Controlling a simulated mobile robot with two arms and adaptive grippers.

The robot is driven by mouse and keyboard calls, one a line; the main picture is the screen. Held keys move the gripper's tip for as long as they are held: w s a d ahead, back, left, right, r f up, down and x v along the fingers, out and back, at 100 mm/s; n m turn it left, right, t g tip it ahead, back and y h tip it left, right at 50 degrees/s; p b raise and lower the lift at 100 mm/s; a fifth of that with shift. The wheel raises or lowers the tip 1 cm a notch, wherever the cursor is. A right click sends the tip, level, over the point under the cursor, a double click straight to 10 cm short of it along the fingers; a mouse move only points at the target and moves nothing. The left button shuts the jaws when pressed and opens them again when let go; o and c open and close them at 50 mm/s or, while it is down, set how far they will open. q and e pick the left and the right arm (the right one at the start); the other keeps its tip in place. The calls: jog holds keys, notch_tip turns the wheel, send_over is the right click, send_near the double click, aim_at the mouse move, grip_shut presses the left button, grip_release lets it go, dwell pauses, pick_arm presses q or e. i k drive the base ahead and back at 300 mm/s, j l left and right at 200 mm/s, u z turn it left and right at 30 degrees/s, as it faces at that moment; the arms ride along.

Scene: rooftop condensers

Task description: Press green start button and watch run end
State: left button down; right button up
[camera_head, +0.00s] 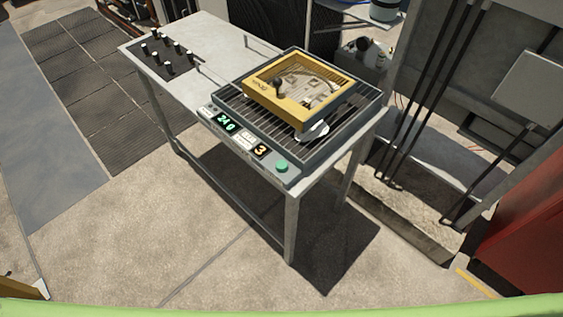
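The green start button (282,166) sits at the right end of the front panel of a grey machine (240,140) on a metal table. A yellow-framed box (261,97) with a clear window rests on the machine's slatted or roller top. A pale, flat piece (313,133) shows beneath its right corner. Neither of my grippers is in view, and nothing touches the button.
The metal table (207,53) has a dark mat (153,60) with several small black, light-topped pieces at its far left. Dark pipes and a grey wall stand close on the right, with a red cabinet (530,235) at lower right. Concrete floor (180,220) in front is clear.

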aim_at(282, 165)
jog(key=i+j, duration=0.15)
jog(key=j, duration=0.2)
jog(key=i+j, duration=0.15)
jog(key=j, duration=0.15)
jog(key=i+j, duration=0.2)
jog(key=j, duration=0.15)
jog(key=i+j, duration=0.15)
jog(key=j, duration=0.2)
jog(key=i+j, duration=0.15)
jog(key=j, duration=0.15)
jog(key=z, duration=1.5)
